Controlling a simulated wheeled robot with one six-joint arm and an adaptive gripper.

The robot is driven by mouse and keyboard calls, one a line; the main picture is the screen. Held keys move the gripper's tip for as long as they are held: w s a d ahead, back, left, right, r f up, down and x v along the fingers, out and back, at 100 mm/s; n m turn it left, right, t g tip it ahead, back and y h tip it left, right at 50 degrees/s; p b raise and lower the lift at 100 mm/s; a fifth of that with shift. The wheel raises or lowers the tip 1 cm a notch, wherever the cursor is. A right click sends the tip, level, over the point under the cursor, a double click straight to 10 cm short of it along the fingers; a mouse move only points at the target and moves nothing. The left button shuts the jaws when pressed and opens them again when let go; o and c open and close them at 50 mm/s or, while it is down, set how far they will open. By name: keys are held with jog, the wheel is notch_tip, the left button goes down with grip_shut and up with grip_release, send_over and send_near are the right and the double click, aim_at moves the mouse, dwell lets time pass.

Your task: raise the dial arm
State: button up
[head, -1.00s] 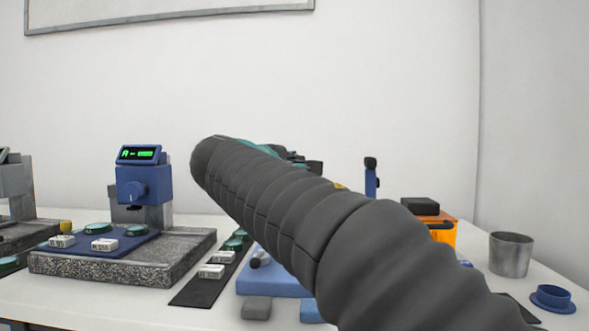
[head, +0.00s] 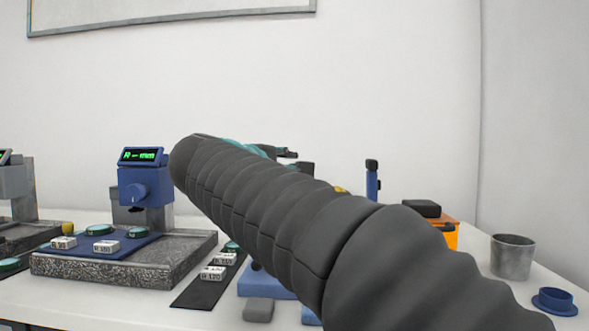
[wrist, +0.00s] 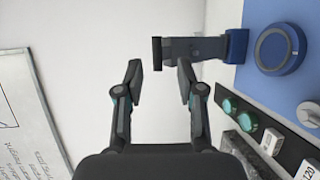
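A blue upright arm with a black end (head: 372,180) shows in the head view, right of my arm; I take it to be the dial arm. In the wrist view, which is turned sideways, this arm (wrist: 200,48) lies beyond my fingertips, its dark end (wrist: 157,50) toward the left. It reaches from a blue base (wrist: 300,75) with a round blue dark-ringed disc (wrist: 278,48). My gripper (wrist: 160,78) is open with nothing between its fingers. In the head view my gripper (head: 293,160) is partly hidden behind my arm, which also covers much of the blue base (head: 262,287).
A blue instrument with a green display (head: 142,157) stands on a granite slab (head: 130,268) at left. Labelled blocks lie on a dark strip (head: 200,291). An orange box (head: 451,237), metal cup (head: 512,257) and blue ring-like part (head: 555,300) are at right.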

jog(key=v, duration=0.8)
